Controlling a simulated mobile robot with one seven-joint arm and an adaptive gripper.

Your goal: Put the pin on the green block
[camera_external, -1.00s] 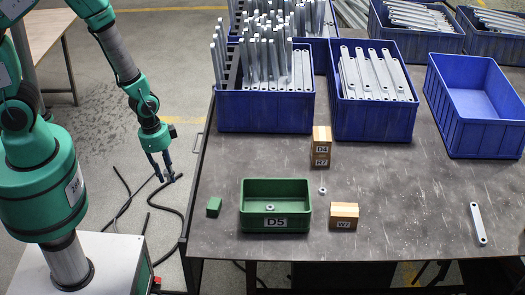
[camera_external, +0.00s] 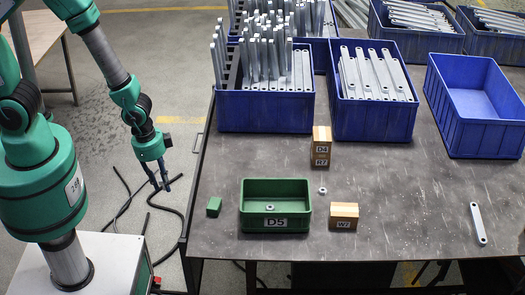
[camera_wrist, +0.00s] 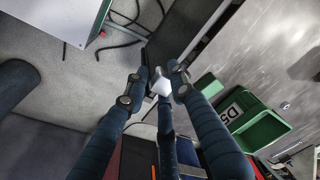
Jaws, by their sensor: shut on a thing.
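My gripper (camera_external: 160,187) hangs off the left edge of the table, over the floor, left of the green block. In the wrist view its fingers (camera_wrist: 160,78) are closed on a small pale metallic piece, which I take to be the pin (camera_wrist: 162,88). The pin is too small to make out in the external view. The green block (camera_external: 214,206) stands on the table near its left edge, left of the green bin, with nothing on it. It also shows in the wrist view (camera_wrist: 206,84), right of the fingers.
A green bin (camera_external: 275,188) marked D5 holds a small round part (camera_external: 270,207). Wooden blocks (camera_external: 321,146) (camera_external: 344,211) and a metal nut (camera_external: 322,190) are nearby. Blue crates (camera_external: 265,112) line the back. A metal bracket (camera_external: 478,223) lies at right. The front middle is clear.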

